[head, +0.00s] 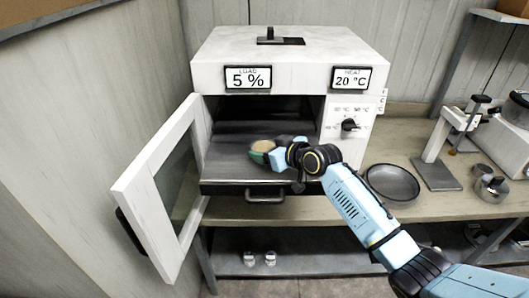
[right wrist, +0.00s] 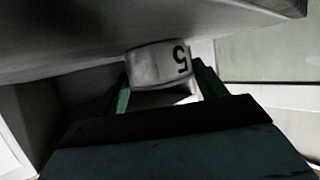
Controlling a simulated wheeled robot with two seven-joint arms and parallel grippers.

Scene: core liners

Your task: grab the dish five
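Dish five (right wrist: 160,65) is a small pale cup with a dark "5", which appears upside down in the right wrist view. In the head view the dish (head: 262,146) shows a tan top, just inside the open oven. My right gripper (head: 268,153) reaches in from the right. Its green fingers stand on both sides of the dish in the right wrist view (right wrist: 163,85), their tips meeting its sides, so it looks shut on the dish. I cannot tell whether the dish rests on the oven floor. My left gripper is out of view.
The white oven (head: 290,45) reads "5 %" and "20 °C". Its door (head: 160,190) hangs open to the left. A press-like stand (head: 440,150) is further right.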

